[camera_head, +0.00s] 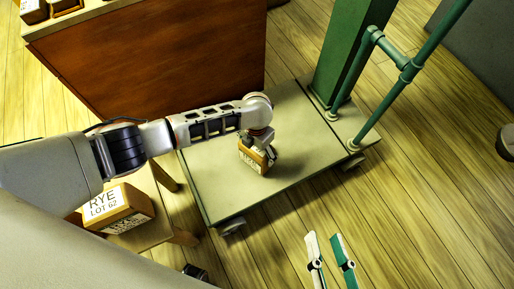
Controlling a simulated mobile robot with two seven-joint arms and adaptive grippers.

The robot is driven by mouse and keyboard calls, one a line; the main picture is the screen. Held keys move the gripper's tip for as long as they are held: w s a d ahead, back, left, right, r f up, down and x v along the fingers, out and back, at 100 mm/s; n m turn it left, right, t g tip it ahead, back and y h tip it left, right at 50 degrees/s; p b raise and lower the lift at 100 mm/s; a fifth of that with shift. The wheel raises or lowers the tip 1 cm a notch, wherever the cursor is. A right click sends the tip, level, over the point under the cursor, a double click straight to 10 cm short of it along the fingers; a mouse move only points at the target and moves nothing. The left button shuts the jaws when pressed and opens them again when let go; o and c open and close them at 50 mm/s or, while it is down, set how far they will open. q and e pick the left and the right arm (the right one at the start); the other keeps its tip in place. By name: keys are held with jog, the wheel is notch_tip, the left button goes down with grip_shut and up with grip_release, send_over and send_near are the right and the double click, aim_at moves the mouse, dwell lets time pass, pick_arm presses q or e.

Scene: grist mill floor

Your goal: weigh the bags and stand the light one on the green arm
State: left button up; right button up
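A brown bag (250,160) with a white label stands on the pale platform (215,170) of a green-framed scale. Another brown bag (130,218), labelled "RYE LOT 62", sits on a small wooden stand at the left, partly behind my arm. A green arm (341,254) lies beside a white arm (313,256) at the bottom, both partly cut off.
A brown wooden cabinet (170,55) stands behind the platform, with labelled items (35,10) at its top left. The scale's green column (345,50) and pipe rail (405,75) rise at the right. The plank floor (430,190) at the right is clear.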

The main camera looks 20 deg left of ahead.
pick_arm(q)
jog(key=shift+w+f, duration=0.1)
jog(key=shift+f, duration=0.1)
pick_arm(e)
jog(key=shift+s+d+f, duration=0.1)
jog(key=shift+f, duration=0.3)
pick_arm(q)
jog(key=shift+f+b, duration=0.3)
jog(key=shift+b, duration=0.05)
